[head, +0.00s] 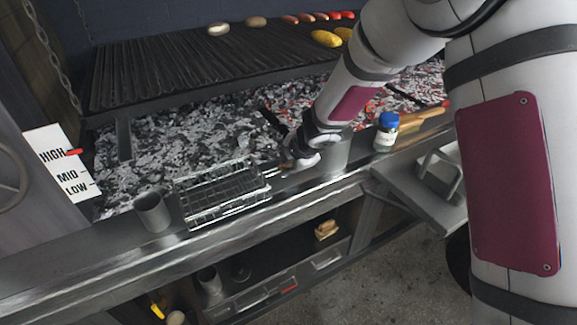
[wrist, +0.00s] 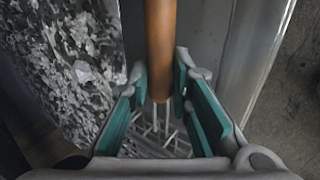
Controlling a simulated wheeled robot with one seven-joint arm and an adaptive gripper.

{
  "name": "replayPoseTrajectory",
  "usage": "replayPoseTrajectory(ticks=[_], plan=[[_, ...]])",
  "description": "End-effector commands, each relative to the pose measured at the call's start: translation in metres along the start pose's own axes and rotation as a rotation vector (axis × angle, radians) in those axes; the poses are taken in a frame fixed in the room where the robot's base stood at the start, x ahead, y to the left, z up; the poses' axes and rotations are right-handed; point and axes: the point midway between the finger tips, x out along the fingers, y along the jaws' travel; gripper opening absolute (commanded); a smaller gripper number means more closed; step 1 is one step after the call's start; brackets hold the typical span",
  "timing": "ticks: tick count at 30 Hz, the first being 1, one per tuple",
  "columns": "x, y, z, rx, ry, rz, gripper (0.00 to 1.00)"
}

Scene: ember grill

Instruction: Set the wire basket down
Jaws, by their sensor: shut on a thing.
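The wire basket (head: 224,194) is a flat rectangular cage of thin metal wire. In the head view it lies roughly level over the steel front ledge (head: 95,249), beside the embers; I cannot tell whether it touches the ledge. My gripper (head: 291,165) is at its right end. In the wrist view my gripper's teal-padded fingers (wrist: 160,82) are shut on the basket's brown wooden handle (wrist: 160,40). The basket's wires (wrist: 158,140) spread out beyond the handle's end, partly hidden by my gripper.
A grey metal cup (head: 153,212) stands just left of the basket. A blue-lidded jar (head: 386,133) stands on the ledge to the right. Glowing coals (head: 180,145) lie behind, under a raised grate (head: 175,70) with food. A shelf (head: 280,265) is below.

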Motion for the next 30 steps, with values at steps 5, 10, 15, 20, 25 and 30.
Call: replayPoseTrajectory(ticks=[5,10,15,20,25,30], plan=[[0.0001,0.0008,-0.0002,0.001,0.001,0.002,0.00],[0.0028,-0.0008,0.0000,0.001,0.001,0.002,0.00],[0.0049,-0.0022,0.0000,0.001,0.001,0.002,0.00],[0.0069,-0.0034,0.0001,0.001,0.001,0.002,0.00],[0.0088,-0.0046,0.0001,0.001,0.001,0.002,0.00],[0.0082,-0.0059,0.0002,0.000,0.000,-0.001,0.39]])
